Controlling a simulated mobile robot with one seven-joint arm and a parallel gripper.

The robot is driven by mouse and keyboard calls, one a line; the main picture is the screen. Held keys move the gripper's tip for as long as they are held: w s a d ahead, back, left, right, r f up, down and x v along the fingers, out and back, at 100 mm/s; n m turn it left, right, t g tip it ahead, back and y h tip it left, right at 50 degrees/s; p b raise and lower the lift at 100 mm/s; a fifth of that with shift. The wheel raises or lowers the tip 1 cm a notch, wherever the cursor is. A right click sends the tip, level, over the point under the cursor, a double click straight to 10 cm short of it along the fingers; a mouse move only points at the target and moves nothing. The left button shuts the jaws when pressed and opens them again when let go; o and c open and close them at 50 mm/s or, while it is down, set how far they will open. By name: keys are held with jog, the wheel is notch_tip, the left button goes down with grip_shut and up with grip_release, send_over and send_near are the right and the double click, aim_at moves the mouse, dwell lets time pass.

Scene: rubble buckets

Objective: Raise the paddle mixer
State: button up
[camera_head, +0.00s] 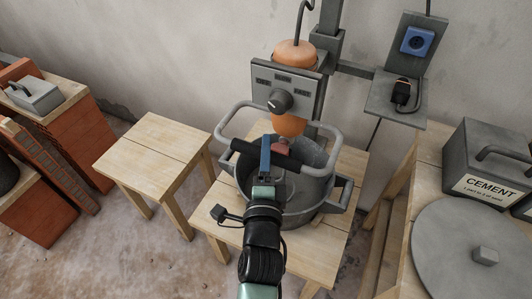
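The paddle mixer has an orange body (293,55) on a grey upright column (327,40) by the wall. Its grey front panel carries a dark knob and switch labels. A grey tube handle (330,133) loops out from it, with a black grip bar (312,163) across the front. The mixer's lower end is over a grey bucket (310,190) on a wooden table; the paddle is hidden. My gripper (267,158) is at the black grip bar, with a blue finger overlapping it. I cannot tell whether the fingers are closed around the bar.
A bare wooden stool (155,145) stands left. A blue socket (417,41) and a black plug (402,92) are on a grey bracket at right. A cement box (485,160) and round grey lid (460,255) lie on the right bench. Bricks (60,165) stand far left.

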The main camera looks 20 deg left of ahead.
grip_shut()
dwell(1.2)
